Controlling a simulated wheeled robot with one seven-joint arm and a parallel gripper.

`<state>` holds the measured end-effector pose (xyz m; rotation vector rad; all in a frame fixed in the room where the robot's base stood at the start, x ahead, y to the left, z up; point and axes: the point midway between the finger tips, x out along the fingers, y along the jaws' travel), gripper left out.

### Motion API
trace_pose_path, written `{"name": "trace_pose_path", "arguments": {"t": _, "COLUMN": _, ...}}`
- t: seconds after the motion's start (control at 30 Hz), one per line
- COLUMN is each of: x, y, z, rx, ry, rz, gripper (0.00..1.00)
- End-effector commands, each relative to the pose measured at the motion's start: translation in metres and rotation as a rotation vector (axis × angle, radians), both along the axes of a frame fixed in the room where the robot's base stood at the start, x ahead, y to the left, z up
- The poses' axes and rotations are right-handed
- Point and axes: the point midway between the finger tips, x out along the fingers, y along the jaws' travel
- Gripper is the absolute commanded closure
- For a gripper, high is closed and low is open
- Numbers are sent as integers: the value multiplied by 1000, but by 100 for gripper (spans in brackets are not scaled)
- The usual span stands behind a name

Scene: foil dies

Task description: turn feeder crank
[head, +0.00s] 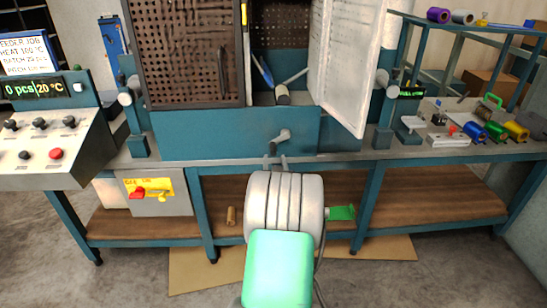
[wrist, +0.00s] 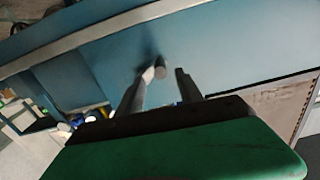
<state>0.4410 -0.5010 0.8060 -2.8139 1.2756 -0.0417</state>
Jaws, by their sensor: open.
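The feeder crank (head: 284,135) is a small grey handle on the blue front panel of the machine, above the bench. In the wrist view its rounded grey end (wrist: 160,68) shows near the tips of my fingers, close to the left one. My gripper (head: 278,161) is open, with its two dark fingers pointing at the panel just below the crank in the head view. The wrist view shows the fingers (wrist: 166,76) spread apart with nothing held. Whether a finger touches the crank I cannot tell.
A brown perforated door (head: 185,55) stands open at left. A control console (head: 45,145) reads 0 pcs and 20 °C. Coloured spools (head: 495,131) and small fixtures sit on the bench at right.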

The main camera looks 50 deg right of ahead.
Motion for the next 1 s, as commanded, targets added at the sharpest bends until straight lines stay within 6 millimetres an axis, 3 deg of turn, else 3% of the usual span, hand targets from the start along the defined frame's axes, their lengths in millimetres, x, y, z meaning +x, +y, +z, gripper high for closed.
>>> {"name": "trace_pose_path", "arguments": {"t": 0.3, "x": 36, "y": -40, "z": 0, "rx": 1, "ry": 2, "rz": 1, "gripper": 57}}
{"name": "trace_pose_path", "arguments": {"t": 0.6, "x": 38, "y": -43, "z": 0, "rx": 2, "ry": 2, "rz": 0, "gripper": 58}}
{"name": "trace_pose_path", "arguments": {"t": 1.0, "x": 38, "y": -42, "z": 0, "rx": 2, "ry": 2, "rz": 1, "gripper": 90}}
